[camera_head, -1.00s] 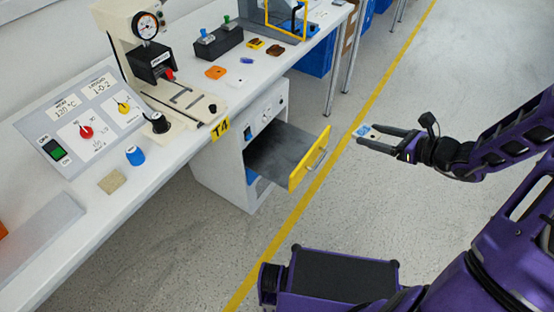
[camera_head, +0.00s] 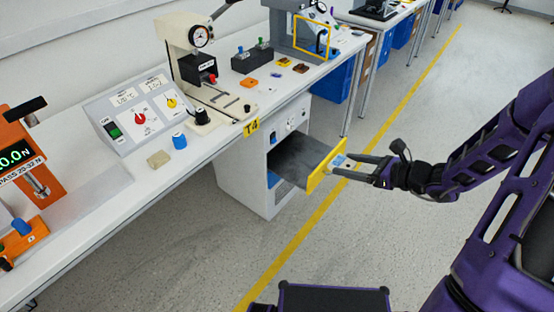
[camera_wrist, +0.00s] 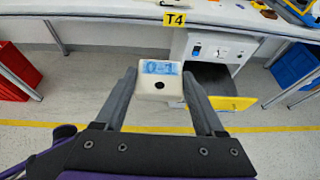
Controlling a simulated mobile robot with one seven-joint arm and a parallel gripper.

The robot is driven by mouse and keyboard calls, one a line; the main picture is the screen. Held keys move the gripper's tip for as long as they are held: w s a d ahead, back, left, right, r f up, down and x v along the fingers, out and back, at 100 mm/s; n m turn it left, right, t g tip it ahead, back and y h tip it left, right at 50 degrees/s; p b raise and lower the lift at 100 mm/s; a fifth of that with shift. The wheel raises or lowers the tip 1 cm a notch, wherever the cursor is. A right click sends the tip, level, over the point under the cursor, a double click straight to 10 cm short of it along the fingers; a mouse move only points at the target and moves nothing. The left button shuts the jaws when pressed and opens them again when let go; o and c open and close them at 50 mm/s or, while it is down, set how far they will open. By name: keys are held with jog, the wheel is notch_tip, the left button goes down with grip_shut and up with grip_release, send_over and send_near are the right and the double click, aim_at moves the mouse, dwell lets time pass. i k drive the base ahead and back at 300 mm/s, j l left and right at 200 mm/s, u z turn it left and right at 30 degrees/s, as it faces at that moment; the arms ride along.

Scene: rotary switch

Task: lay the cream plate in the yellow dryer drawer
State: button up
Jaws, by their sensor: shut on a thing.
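My gripper (camera_head: 358,164) is shut on the cream plate (camera_wrist: 160,83), which has a blue "0-1" label and a dark round hole. In the head view the plate (camera_head: 340,160) is small, at the fingertips. The dryer drawer (camera_head: 297,160) is pulled out of the white cabinet under the bench. It has a dark grey floor and a yellow front (camera_head: 325,168). In the head view the plate overlaps the yellow front; I cannot tell the height gap. In the wrist view the yellow front (camera_wrist: 232,103) is to the right of and beyond the plate.
The white cabinet (camera_head: 240,175) stands under the bench (camera_head: 130,195), whose front edge carries a T4 tag (camera_head: 251,127). A control panel (camera_head: 140,112) and a gauge press (camera_head: 190,60) stand on the bench. Open floor lies right of the drawer.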

aim_at(305, 158)
jog(key=u, duration=2.3)
jog(key=k+l+u, duration=0.1)
jog(key=l+u, duration=0.25)
jog(key=l, duration=0.2)
jog(key=k+l, duration=0.1)
jog(key=l, duration=0.4)
jog(key=k+l, duration=0.15)
jog(key=l, duration=0.35)
jog(key=k+l, duration=0.1)
jog(key=l, duration=0.4)
jog(key=k+l, duration=0.1)
jog(key=l, duration=0.4)
jog(key=k+l, duration=0.1)
jog(key=l, duration=0.4)
jog(key=k+l, duration=0.15)
jog(key=l, duration=0.35)
jog(key=k+l, duration=0.1)
jog(key=l, duration=0.4)
